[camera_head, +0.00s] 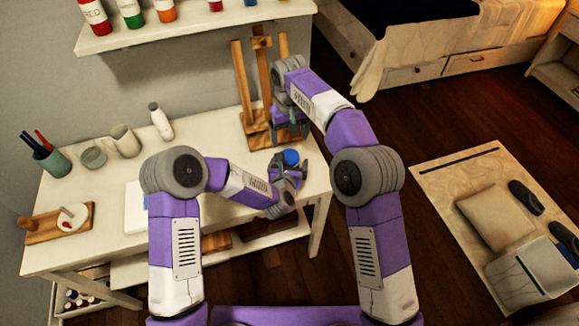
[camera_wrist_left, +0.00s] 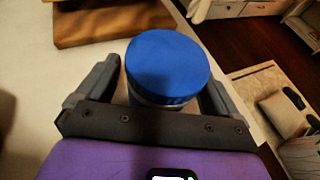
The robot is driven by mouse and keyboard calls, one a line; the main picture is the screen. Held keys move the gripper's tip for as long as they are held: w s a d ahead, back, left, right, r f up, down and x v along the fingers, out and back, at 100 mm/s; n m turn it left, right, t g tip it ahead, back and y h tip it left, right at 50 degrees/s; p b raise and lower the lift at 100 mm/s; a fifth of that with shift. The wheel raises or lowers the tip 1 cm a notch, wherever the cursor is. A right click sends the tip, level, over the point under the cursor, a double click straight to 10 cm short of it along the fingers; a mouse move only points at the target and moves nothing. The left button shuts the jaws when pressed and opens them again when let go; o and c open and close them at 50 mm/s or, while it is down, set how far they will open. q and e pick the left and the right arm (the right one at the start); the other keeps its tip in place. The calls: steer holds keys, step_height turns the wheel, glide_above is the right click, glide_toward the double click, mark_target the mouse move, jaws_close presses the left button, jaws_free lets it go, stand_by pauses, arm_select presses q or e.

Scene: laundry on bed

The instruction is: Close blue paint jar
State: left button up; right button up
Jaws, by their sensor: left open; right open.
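The blue paint jar (camera_wrist_left: 165,68) stands between the two fingers of my left gripper in the left wrist view. Its round blue lid sits on top, and a strip of the jar's body shows below the lid. I cannot tell how tightly the lid sits. My left gripper (camera_head: 290,168) is open around the jar near the table's right end. In the head view the blue lid (camera_head: 291,156) shows just beyond that gripper. My right gripper (camera_head: 290,128) is open and empty, farther back in front of the wooden easel.
The wooden easel (camera_head: 240,75) stands on the white table (camera_head: 85,190) at the back right. A shelf (camera_head: 190,32) with paint jars hangs above. Floor lies right of the table.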

arm_select(q)
jaws_close()
arm_select(e)
steer(key=n, duration=0.3)
steer(key=shift+w+d+f, duration=0.1)
steer(key=shift+w+f, duration=0.05)
steer(key=n, duration=0.3)
steer(key=shift+n, duration=0.3)
steer(key=n, duration=0.5)
steer(key=shift+f+n, duration=0.1)
steer(key=shift+n, duration=0.3)
steer(key=n, duration=1.4)
steer(key=shift+r+n, duration=0.3)
